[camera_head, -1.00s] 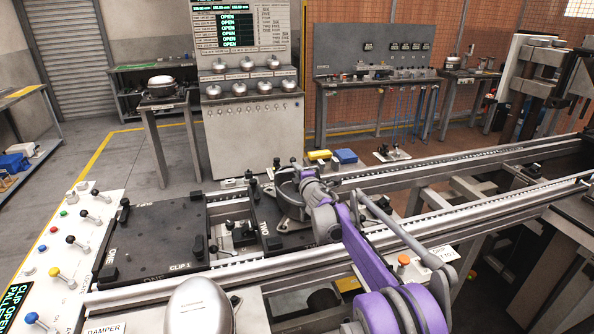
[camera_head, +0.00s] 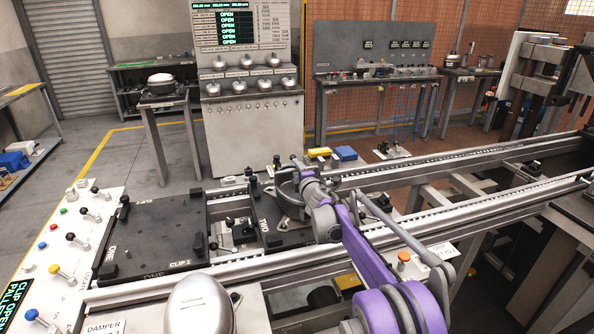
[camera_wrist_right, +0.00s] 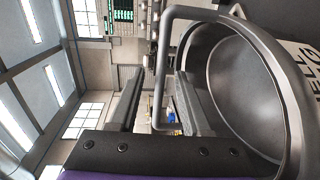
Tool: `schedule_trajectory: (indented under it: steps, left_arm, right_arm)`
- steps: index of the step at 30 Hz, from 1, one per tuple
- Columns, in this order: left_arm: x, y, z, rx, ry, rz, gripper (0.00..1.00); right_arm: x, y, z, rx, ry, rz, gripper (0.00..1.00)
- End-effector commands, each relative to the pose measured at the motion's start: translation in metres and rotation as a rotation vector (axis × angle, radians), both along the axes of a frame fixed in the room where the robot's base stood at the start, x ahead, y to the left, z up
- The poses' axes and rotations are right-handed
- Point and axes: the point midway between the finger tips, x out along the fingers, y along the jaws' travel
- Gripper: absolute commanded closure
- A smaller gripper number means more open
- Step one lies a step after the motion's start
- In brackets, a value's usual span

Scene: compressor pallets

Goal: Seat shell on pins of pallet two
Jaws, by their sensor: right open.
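The shell, a dark grey open bowl with a thick rim and a bent-bar handle, fills the right of the right wrist view (camera_wrist_right: 245,85). In the head view it shows as a grey curved form (camera_head: 285,190) at pallet two (camera_head: 292,238), partly behind my right wrist. My right gripper (camera_head: 301,178) is at the shell's handle. In the wrist view its two fingers (camera_wrist_right: 160,100) are apart, with the handle bar running between them. The pins and the shell's underside are hidden, so I cannot tell whether it is seated. My left gripper is out of view.
Dark pallet one (camera_head: 155,235) lies left of pallet two between the conveyor rails (camera_head: 215,274). A lever panel (camera_head: 65,245) stands at the left. A smooth silver dome (camera_head: 199,304) is at the front. Yellow (camera_head: 319,152) and blue (camera_head: 345,153) blocks lie behind the rail.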

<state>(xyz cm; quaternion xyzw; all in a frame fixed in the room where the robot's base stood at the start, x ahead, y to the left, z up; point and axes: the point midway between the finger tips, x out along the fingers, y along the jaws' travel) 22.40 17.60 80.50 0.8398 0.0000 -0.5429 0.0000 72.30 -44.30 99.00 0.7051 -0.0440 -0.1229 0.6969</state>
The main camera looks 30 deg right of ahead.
Motion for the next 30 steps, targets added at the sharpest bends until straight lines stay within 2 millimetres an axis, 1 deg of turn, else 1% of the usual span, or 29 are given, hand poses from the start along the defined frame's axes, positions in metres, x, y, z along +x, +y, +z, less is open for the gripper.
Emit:
schedule_trajectory:
  steps: [2,5,15,18,21,24,30]
  left_arm:
    - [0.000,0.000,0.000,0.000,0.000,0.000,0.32]
    - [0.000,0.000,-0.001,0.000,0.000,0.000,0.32]
    - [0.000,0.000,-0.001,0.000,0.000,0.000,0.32]
    - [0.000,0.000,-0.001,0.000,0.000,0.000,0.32]
    - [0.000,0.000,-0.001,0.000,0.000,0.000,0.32]
    - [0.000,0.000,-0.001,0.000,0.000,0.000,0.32]
    - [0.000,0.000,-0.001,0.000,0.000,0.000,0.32]
  right_arm:
    - [-0.004,0.001,0.001,0.000,0.000,0.000,0.52]
    - [-0.014,0.003,0.003,0.001,-0.001,0.000,0.52]
    - [-0.076,0.019,0.011,-0.001,-0.001,0.001,0.52]
    - [-0.090,0.022,0.013,0.001,-0.001,0.001,0.52]
    - [-0.099,0.024,0.014,0.001,-0.001,0.002,0.52]
    - [-0.104,0.025,0.015,0.000,-0.001,0.002,0.52]
    - [-0.105,0.025,0.015,0.000,-0.001,0.002,0.52]
